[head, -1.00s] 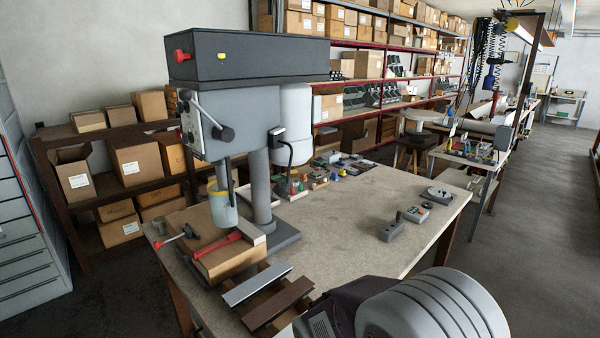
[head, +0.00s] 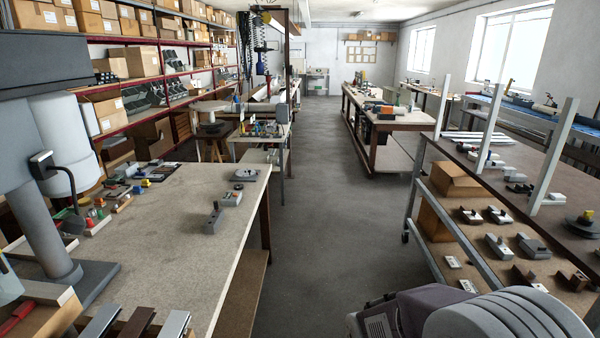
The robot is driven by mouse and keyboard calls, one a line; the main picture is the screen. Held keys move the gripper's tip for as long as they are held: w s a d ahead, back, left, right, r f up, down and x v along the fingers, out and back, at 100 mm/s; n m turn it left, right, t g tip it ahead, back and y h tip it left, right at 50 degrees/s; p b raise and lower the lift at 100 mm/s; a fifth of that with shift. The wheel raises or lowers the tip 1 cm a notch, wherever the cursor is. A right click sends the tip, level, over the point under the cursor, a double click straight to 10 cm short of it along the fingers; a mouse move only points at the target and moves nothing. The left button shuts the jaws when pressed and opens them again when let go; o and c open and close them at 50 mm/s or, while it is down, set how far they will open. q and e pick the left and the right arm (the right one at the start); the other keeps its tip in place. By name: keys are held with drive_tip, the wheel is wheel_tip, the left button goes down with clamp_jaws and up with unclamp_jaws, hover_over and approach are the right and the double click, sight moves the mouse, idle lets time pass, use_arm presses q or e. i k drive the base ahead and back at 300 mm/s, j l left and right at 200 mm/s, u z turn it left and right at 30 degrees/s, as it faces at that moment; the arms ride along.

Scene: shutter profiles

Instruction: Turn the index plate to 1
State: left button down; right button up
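A small device with a dark round disc on a light base (head: 244,175) sits near the far right corner of the left workbench. It may be the index plate, but it is too small to read any numbers or marks on it. A dark round disc with a knob (head: 583,226) also lies on the rack at the right edge, and I cannot tell its kind. Neither of my grippers is in view.
A drill press (head: 47,190) stands on the left workbench (head: 170,230). Two small grey devices, one with a knob (head: 213,217) and one beside it (head: 231,198), sit near its right edge. The aisle floor (head: 335,220) is clear up to the wheeled rack (head: 465,270).

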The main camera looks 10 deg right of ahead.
sight(245, 172)
drive_tip(key=i+l+z, duration=0.1)
drive_tip(key=i+l, duration=0.3)
drive_tip(key=i+l+z, duration=0.1)
drive_tip(key=i+l, duration=0.25)
drive_tip(key=i, duration=0.15)
drive_tip(key=i+l+z, duration=0.1)
drive_tip(key=i+l, duration=0.25)
drive_tip(key=i, duration=0.15)
drive_tip(key=i+l, duration=0.3)
drive_tip(key=i, duration=1.9)
drive_tip(key=i+u, duration=0.25)
drive_tip(key=u, duration=0.2)
drive_tip(key=i+l+u, duration=0.1)
drive_tip(key=i+u, duration=0.15)
drive_tip(key=u, duration=0.25)
drive_tip(key=i+l+u, duration=0.2)
drive_tip(key=u, duration=0.25)
